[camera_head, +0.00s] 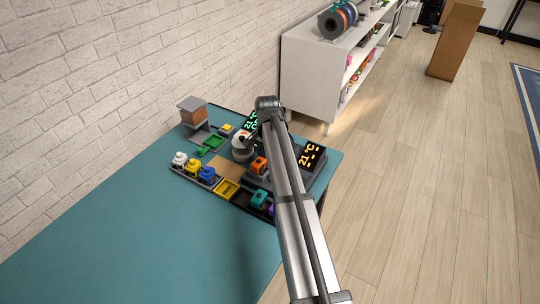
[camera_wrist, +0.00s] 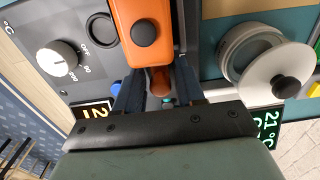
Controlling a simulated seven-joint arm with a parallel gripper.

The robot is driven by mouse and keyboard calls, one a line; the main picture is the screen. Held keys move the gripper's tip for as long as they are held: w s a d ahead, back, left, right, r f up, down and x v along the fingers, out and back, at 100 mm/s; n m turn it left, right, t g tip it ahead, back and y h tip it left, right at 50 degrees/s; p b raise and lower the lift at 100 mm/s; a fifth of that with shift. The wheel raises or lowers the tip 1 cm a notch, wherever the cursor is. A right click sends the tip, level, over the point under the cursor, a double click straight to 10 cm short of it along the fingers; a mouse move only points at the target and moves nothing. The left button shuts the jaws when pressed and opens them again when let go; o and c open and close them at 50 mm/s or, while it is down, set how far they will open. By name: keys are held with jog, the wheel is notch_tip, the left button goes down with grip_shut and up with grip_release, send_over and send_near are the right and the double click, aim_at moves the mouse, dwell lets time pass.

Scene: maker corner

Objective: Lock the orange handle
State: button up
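The orange handle (camera_wrist: 145,30), with a round black knob on it, is at the top centre of the wrist view. A narrower, darker orange end (camera_wrist: 161,78) lies below it. My gripper (camera_wrist: 160,88) has its two dark fingers apart, one on each side of this darker end. I cannot tell whether either finger touches it. In the head view the orange part (camera_head: 259,166) shows on a small grey device beside my arm. My gripper is hidden there behind the arm.
A dial panel (camera_wrist: 62,60) and a lidded round pot (camera_wrist: 258,60) flank the handle. Two lit displays (camera_head: 312,157) (camera_head: 251,123) stand close by. Coloured jars (camera_head: 207,174) and a yellow tray (camera_head: 227,188) lie left on the teal table (camera_head: 150,245). Its front left is clear.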

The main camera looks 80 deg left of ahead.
jog(key=shift+r, duration=3.5)
